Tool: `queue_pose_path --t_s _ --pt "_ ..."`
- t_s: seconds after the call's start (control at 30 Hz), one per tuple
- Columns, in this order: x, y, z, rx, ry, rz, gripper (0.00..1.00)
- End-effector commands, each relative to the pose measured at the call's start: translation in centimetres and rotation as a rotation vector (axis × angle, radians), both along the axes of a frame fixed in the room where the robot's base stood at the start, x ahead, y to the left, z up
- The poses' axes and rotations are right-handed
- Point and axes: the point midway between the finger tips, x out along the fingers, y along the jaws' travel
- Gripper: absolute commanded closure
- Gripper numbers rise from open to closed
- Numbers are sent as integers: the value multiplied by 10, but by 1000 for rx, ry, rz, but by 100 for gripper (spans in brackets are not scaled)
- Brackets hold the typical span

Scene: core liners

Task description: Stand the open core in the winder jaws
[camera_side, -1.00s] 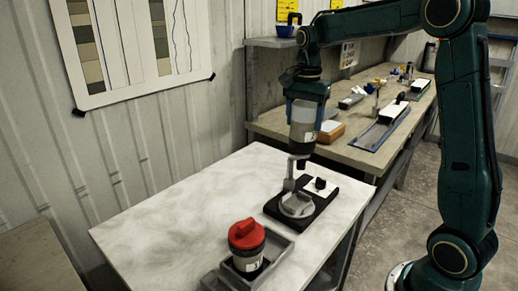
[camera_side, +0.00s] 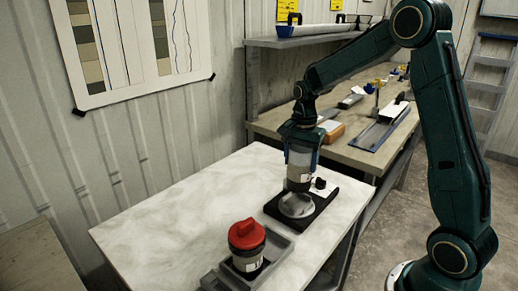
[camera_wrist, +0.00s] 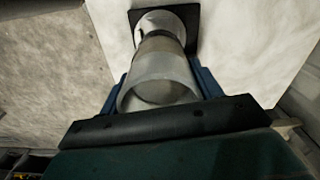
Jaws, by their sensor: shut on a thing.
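The open core (camera_side: 298,172), a clear tube with a pale label and dark lower band, is held roughly upright. My gripper (camera_side: 301,153) is shut on its upper part, a blue finger on each side. The winder jaws (camera_side: 297,206), a grey round seat on a black base, are directly below the core. The core's lower end overlaps the back of the seat in the side view; I cannot tell if they touch. In the wrist view the core's open rim (camera_wrist: 158,95) faces me, and its far end points at the winder's black base (camera_wrist: 192,30).
A red-capped core (camera_side: 246,240) stands in a grey tray (camera_side: 276,246) at the table's front. A dark knob (camera_side: 320,183) sits on the winder base beside the core. The white table (camera_side: 190,200) is clear to the left. A bench with tools stands behind.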

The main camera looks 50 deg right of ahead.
Motion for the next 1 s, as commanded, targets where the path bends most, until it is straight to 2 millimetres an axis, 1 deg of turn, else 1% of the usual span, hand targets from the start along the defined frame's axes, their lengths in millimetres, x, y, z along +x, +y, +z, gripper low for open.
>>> queue_pose_path --t_s 0.03,0.1,0.2,0.47,0.57,0.8,0.9,1.0 --pt "0 0 -8 0 1 0 74" --pt "0 0 -17 0 0 0 74" --pt "1 0 -25 -1 -2 0 74" --pt "1 0 -29 -1 -3 0 74" --pt "0 0 -34 -1 -1 0 74" --pt "0 0 -60 0 1 0 74" --pt "0 0 -68 0 -1 0 74" --pt "0 0 -72 -1 -2 0 74"
